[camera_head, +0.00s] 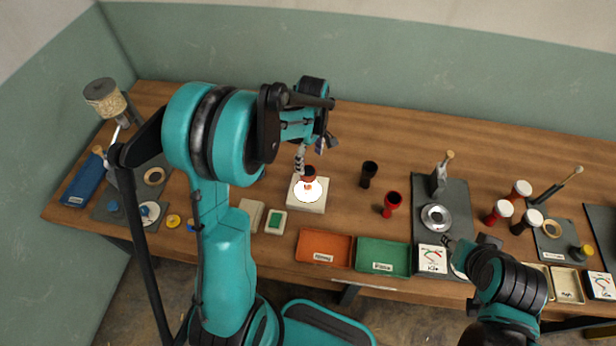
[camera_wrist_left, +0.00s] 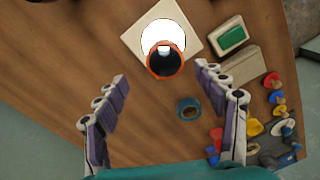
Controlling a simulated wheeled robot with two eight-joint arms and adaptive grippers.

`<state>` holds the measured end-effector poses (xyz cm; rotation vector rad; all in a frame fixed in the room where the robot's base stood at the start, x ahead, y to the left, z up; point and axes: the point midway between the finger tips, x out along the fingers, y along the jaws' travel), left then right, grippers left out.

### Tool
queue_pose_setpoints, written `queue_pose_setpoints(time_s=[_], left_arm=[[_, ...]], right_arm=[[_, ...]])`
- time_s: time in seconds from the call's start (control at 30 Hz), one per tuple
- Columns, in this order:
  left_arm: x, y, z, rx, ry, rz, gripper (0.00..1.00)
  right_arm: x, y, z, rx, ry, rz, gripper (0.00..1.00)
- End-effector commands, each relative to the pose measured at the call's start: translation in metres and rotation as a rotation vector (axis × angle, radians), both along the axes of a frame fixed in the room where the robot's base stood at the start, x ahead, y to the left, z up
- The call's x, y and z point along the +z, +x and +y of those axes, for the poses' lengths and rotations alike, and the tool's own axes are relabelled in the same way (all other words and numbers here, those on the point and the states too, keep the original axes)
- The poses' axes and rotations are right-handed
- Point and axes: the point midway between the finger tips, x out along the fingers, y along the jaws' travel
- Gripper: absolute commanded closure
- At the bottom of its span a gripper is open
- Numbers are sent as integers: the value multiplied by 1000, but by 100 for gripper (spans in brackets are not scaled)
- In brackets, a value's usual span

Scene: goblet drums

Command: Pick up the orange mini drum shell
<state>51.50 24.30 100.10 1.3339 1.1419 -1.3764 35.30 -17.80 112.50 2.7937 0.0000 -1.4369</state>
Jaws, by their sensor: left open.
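The orange mini drum shell (camera_head: 309,172) stands on a pale square block with a bright white disc, near the middle of the table. In the left wrist view the shell (camera_wrist_left: 152,70) shows its orange rim and dark inside, ahead of the fingers. My left gripper (camera_head: 318,146) is open and empty, above and behind the shell in the head view. Its two fingers spread wide in the left wrist view (camera_wrist_left: 160,103), with the shell beyond their tips. My right gripper (camera_head: 452,246) is low at the right, small and partly hidden by its own wrist.
The pale block (camera_head: 322,203) lies behind an orange tray (camera_head: 324,247) and a green tray (camera_head: 383,257). A black goblet shell (camera_head: 369,174) and a red one (camera_head: 391,204) stand right of it.

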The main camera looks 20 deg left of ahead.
Motion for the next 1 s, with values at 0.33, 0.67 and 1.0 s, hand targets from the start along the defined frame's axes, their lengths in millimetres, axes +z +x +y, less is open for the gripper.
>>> queue_pose_setpoints(time_s=[0.33, 0.67, 1.0], left_arm=[[-48, -9, -1, -2, 0, -1, 30], [-71, -11, -1, -3, 2, -1, 30], [-71, -11, -1, -3, 2, -1, 84]], right_arm=[[-15, 0, 0, 0, 0, 0, 60], [-20, 0, 0, 0, 0, 0, 60], [-20, 0, 0, 0, 0, 0, 60]])
